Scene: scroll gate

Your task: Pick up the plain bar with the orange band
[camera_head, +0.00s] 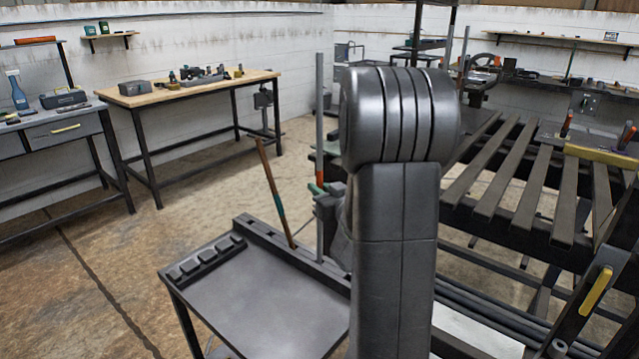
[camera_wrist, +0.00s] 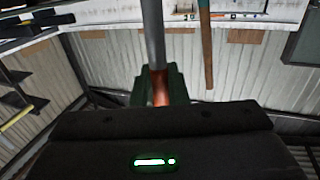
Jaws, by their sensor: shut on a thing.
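The plain grey bar (camera_head: 320,110) stands upright left of my arm in the head view. Its orange band (camera_head: 320,177) shows just above the green fingers of my gripper (camera_head: 318,189). In the wrist view the grey bar (camera_wrist: 153,40) runs up from between the green jaws (camera_wrist: 160,86), with the orange band (camera_wrist: 160,90) between them. My gripper is shut on the bar at or near its band. The bar's lower end comes down by the rack's edge; I cannot tell whether it touches. My arm hides part of the gripper.
A brown bar with a teal band (camera_head: 271,190) leans in the rack of the dark stand (camera_head: 265,305), left of the held bar. It also shows in the wrist view (camera_wrist: 206,45). A slatted table (camera_head: 530,185) is at right. Open floor (camera_head: 120,240) lies at left.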

